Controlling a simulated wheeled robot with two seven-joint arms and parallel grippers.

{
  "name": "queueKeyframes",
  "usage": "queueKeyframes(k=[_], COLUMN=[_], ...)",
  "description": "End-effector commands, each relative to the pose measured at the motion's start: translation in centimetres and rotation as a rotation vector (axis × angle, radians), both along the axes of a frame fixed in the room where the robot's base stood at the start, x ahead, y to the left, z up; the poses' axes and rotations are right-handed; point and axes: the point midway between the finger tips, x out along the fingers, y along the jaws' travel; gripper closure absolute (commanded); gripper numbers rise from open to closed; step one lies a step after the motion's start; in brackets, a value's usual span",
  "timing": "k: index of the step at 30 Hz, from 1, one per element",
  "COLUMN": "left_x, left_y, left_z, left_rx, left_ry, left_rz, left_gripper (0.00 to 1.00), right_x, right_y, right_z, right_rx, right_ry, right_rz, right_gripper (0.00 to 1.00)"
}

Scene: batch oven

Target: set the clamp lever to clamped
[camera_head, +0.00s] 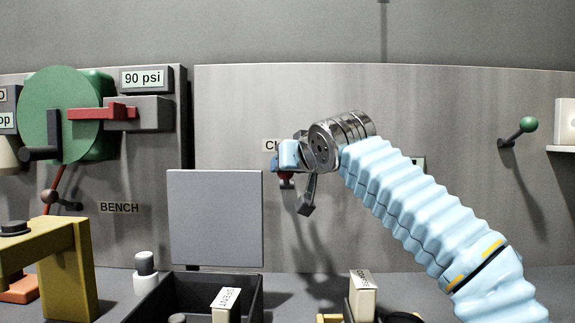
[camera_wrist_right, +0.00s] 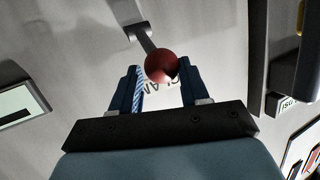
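The clamp lever is a short dark rod on a grey wall mount, tipped with a red ball knob. In the right wrist view the red knob (camera_wrist_right: 161,65) sits between the tips of my right gripper (camera_wrist_right: 160,78). In the head view my right gripper (camera_head: 287,158) is at the back panel, beside the label (camera_head: 271,145), and mostly hides the lever. A bit of red (camera_head: 286,177) shows under it. My left gripper is out of view.
A grey plate (camera_head: 215,218) stands left of my gripper above a black bin (camera_head: 190,285). A green-knobbed lever (camera_head: 528,124) is at right.

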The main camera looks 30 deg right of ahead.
Motion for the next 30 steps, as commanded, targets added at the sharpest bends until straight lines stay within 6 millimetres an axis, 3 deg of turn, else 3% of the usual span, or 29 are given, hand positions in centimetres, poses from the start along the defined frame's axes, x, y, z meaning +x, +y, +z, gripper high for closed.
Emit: queueKeyframes(k=[3, 14, 30], left_x=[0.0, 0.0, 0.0], left_y=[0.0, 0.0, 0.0], left_z=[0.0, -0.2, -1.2], left_rx=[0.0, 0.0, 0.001], left_ry=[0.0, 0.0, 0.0], left_rz=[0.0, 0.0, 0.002], left_gripper=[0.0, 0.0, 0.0], right_x=[0.0, -0.5, -11.4], right_y=[0.1, 0.3, 1.9], right_z=[0.0, 0.1, 2.9], right_rx=[0.0, 0.001, 0.001], right_ry=[0.0, -0.002, -0.001], right_rz=[0.001, 0.006, 0.004], right_gripper=[0.38, 0.38, 0.38])
